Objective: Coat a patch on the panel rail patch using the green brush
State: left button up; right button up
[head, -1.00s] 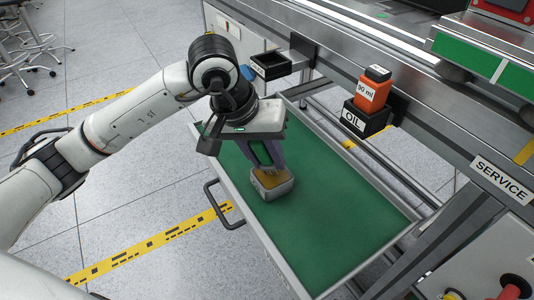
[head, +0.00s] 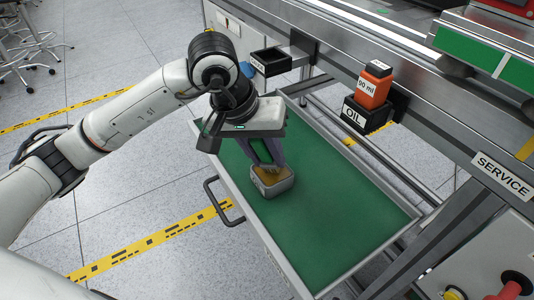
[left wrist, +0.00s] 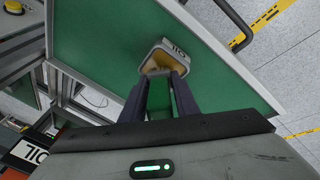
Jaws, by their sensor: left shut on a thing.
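My left gripper (head: 268,164) is shut on the green brush (left wrist: 158,98), whose green handle shows between the two dark fingers in the left wrist view. It points down at a small grey metal tin (head: 284,186) with amber liquid in it. The brush's lower end is at the tin's opening; its bristles are hidden, so I cannot tell how deep it is. The tin, labelled OIL, also shows in the left wrist view (left wrist: 178,50). I cannot make out a distinct patch on the panel rail. My right gripper is not in view.
The tin stands in an open drawer with a green mat (head: 325,225) and grey walls. An orange bottle (head: 374,90) sits in a black OIL holder (head: 366,118) on the metal rail (head: 430,125). An empty black holder (head: 270,62) is further left. The drawer's front area is clear.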

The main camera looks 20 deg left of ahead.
pick_arm(q)
jog(key=shift+f+b, duration=0.3)
jog(key=shift+s+a+f+b, duration=0.15)
jog(key=shift+f+b, duration=0.2)
jog(key=shift+b, duration=0.85)
dwell(3.3)
jog(key=shift+f+b, duration=0.1)
jog(key=shift+b, duration=0.2)
dwell(1.3)
jog(key=shift+r+p, duration=1.55)
jog(key=shift+r, duration=1)
jog(key=shift+r+p, duration=0.65)
jog(key=shift+r, duration=0.45)
